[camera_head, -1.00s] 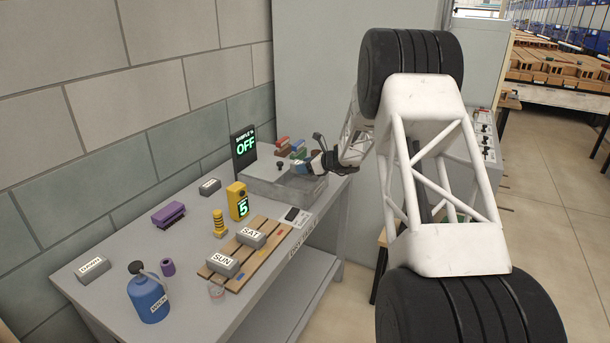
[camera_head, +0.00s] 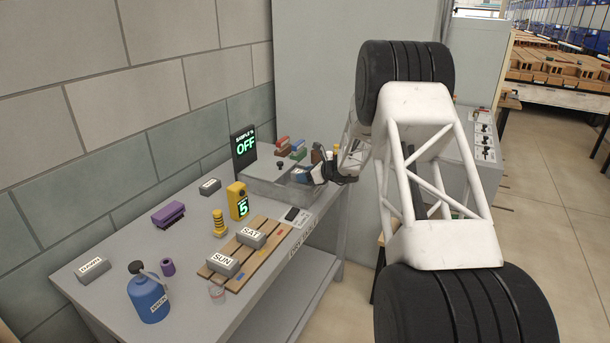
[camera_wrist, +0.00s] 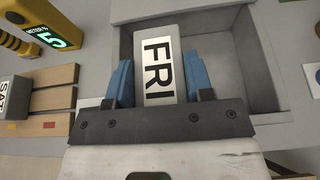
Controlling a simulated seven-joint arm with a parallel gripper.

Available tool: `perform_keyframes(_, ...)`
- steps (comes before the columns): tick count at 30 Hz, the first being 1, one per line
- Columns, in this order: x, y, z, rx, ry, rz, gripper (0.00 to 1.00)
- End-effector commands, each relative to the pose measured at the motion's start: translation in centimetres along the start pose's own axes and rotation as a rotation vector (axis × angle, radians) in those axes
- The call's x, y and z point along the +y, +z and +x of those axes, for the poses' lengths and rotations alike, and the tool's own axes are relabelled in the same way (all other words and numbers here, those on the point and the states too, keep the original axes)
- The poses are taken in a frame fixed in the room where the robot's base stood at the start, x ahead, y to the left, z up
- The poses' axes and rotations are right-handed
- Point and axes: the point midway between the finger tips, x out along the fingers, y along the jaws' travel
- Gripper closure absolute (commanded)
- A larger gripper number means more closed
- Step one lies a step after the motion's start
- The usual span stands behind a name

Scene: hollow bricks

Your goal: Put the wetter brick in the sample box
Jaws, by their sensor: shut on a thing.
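My gripper (camera_head: 316,175) is shut on a grey brick labelled FRI. In the wrist view, the FRI brick (camera_wrist: 158,70) stands between the blue fingers of the gripper (camera_wrist: 160,85), its label facing the camera. I cannot tell whether the brick touches the box floor. The SAT brick (camera_head: 251,238) and SUN brick (camera_head: 222,266) lie on a slatted wooden board (camera_head: 262,262).
A yellow meter (camera_head: 237,201) reading 5 stands left of the box. The left front of the bench is partly clear.

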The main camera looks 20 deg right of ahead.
Motion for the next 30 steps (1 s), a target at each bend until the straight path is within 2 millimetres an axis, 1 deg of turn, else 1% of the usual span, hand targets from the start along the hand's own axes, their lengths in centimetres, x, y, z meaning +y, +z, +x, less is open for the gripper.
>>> perform_keyframes(3, 0.0, -0.2, 0.1, 0.000, 0.000, 0.000, 0.85)
perform_keyframes(4, 0.0, -0.3, 0.1, 0.000, 0.000, 0.000, 0.51)
perform_keyframes(6, 0.0, -0.2, 0.1, 0.000, 0.000, 0.000, 0.40)
perform_keyframes(9, 0.0, -0.2, 0.1, 0.000, 0.000, 0.000, 0.27)
perform_keyframes(19, 0.0, -0.1, 0.1, 0.000, 0.000, 0.000, 0.27)
perform_keyframes(24, 0.0, 0.6, -0.2, 0.000, 0.000, -0.001, 0.27)
perform_keyframes(30, -0.1, 0.5, -2.5, 0.000, -0.002, 0.000, 0.27)
